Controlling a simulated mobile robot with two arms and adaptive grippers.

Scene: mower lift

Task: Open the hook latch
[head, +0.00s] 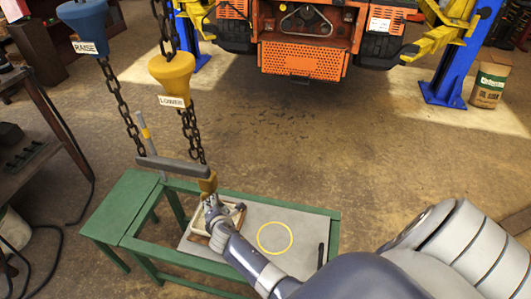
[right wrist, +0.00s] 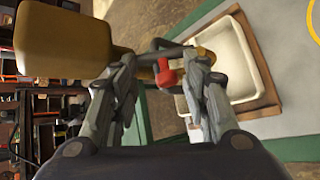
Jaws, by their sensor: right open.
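The hook hangs from the chain below the yellow LOWER handle (head: 172,78), its ochre block (head: 208,184) just above my right gripper (head: 212,206). In the right wrist view the ochre block (right wrist: 62,40) is large at upper left, with a dark grey hook (right wrist: 168,46) beside it. A red piece (right wrist: 165,73), apparently the latch, shows between the spread fingers of my right gripper (right wrist: 160,66). These fingers are open; I cannot tell whether either touches the red piece. The hook is mostly hidden in the head view. My left gripper is not in view.
A green-framed bench (head: 112,213) stands below, bearing a white tray (right wrist: 218,62) and a yellow ring (head: 274,238). A grey bar (head: 172,167) hangs beside the hook chain. The blue RAISE handle (head: 83,25) hangs left. An orange vehicle (head: 303,58) stands behind open floor.

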